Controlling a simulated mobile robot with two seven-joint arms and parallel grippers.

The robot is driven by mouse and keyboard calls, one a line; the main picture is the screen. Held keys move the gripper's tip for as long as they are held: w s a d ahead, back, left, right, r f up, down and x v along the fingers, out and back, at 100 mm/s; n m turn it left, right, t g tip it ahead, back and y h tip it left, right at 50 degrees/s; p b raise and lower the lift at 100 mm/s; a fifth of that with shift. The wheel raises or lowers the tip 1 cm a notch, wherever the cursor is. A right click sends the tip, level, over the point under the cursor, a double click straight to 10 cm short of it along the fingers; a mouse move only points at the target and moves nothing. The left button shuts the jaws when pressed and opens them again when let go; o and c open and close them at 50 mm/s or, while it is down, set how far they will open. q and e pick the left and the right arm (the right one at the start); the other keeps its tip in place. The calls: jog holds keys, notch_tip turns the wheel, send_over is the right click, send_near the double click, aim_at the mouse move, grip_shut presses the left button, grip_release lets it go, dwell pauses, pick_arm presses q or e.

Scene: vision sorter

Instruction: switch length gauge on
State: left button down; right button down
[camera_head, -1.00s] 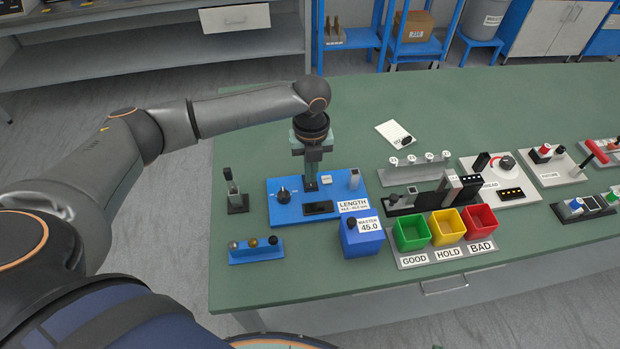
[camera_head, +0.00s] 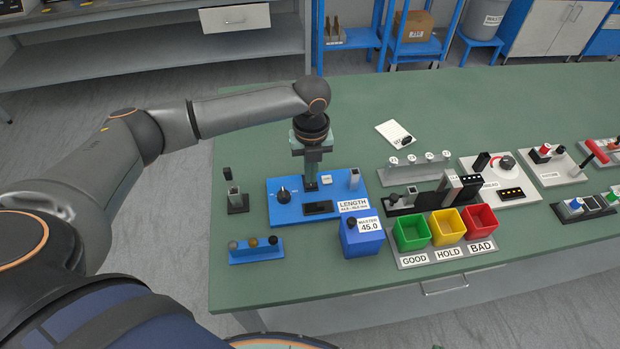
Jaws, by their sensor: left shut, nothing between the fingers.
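The length gauge (camera_head: 335,201) is a flat blue unit on the green bench, with a white "LENGTH" label at its front right. It carries a black rotary knob (camera_head: 283,194) at left, a small white button (camera_head: 326,180), a dark display (camera_head: 318,208) and a grey post at right. The display looks dark. My left gripper (camera_head: 311,184) points down over the middle of the gauge, left of the white button, with its fingers shut and empty. Its tips are at or just above the gauge's top; I cannot tell if they touch. My right gripper is not in view.
A blue "MASTER 45.0" block (camera_head: 362,238) stands at the gauge's front right. Green (camera_head: 411,246), yellow and red bins stand beside it. A small black stand (camera_head: 238,209) and a blue rack (camera_head: 257,259) lie left. The bench behind the gauge is mostly clear.

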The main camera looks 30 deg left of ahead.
pick_arm(q)
jog(key=shift+f, duration=0.85)
dwell(0.3)
notch_tip(320, 180, up, 5)
jog(key=p, duration=0.5)
jog(key=shift+r+p, duration=0.55)
jog(key=shift+r, duration=0.5)
